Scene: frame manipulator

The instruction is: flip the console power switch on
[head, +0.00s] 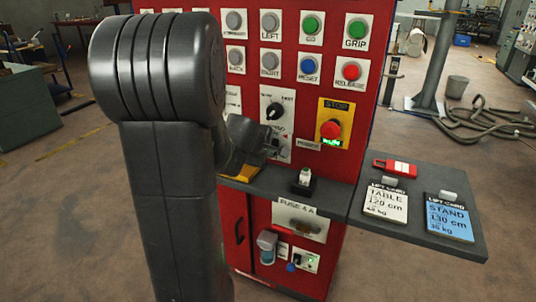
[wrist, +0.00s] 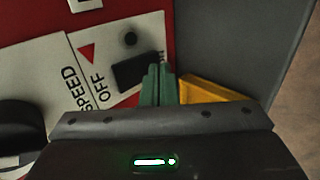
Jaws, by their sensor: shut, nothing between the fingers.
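The red console (head: 225,205) stands ahead, with a white switch plate low on its button face, mostly behind my gripper (head: 268,151) in the head view. In the wrist view the plate (wrist: 112,62) reads OFF beside a red triangle. A dark rocker-like switch (wrist: 133,71) sits on it, its far end by a partly covered label. My gripper (wrist: 158,86) is shut and empty, its greenish fingertips together at the switch's right end. I cannot tell whether they touch it, nor which way the switch is set. A POWER label (head: 308,143) shows to the right.
A red stop button (head: 330,129) on a yellow plate is close to the right of my gripper. A black dial (head: 275,111) is just above. A dark shelf (head: 325,192) juts out below, with a side table (head: 425,233) holding cards to the right.

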